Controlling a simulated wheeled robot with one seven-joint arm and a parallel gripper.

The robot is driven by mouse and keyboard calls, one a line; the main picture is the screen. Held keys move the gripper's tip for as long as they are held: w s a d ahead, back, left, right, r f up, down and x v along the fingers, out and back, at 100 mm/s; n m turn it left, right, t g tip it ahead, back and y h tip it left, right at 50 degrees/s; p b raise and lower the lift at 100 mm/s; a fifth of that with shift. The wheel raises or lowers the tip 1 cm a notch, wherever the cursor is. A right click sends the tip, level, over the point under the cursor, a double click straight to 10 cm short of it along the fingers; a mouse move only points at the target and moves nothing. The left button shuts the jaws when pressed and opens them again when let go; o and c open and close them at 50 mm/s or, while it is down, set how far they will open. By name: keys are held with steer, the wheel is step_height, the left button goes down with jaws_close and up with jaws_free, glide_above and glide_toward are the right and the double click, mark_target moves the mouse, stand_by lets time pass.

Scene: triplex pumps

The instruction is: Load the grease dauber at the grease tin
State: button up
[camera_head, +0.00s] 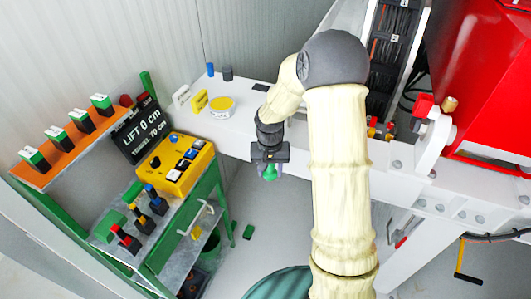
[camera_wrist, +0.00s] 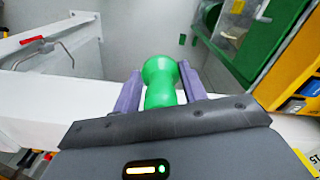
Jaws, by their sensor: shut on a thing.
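The grease tin (camera_head: 221,106) is a low white round tin with a yellow top. It stands on the white bench left of my arm in the head view. My gripper (camera_head: 269,172) points down to the right of the tin, apart from it, by the bench's front edge. It is shut on a green waisted piece (camera_wrist: 161,80), apparently the grease dauber, between its two purple fingers (camera_wrist: 158,88). The green piece also shows below the gripper in the head view (camera_head: 270,173). No bristles or grease can be made out on it.
A yellow card (camera_head: 196,103) and a white card (camera_head: 181,96) stand left of the tin. A blue item (camera_head: 210,70) and a dark cylinder (camera_head: 227,73) are behind it. A yellow control box (camera_head: 174,165) is on the left; red machinery (camera_head: 487,80) is on the right.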

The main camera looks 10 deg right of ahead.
step_height(320, 180, down, 16)
steer(key=s+n, duration=0.2)
steer(key=n, duration=0.1)
steer(key=shift+a+r, duration=0.15)
steer(key=shift+a, duration=0.25)
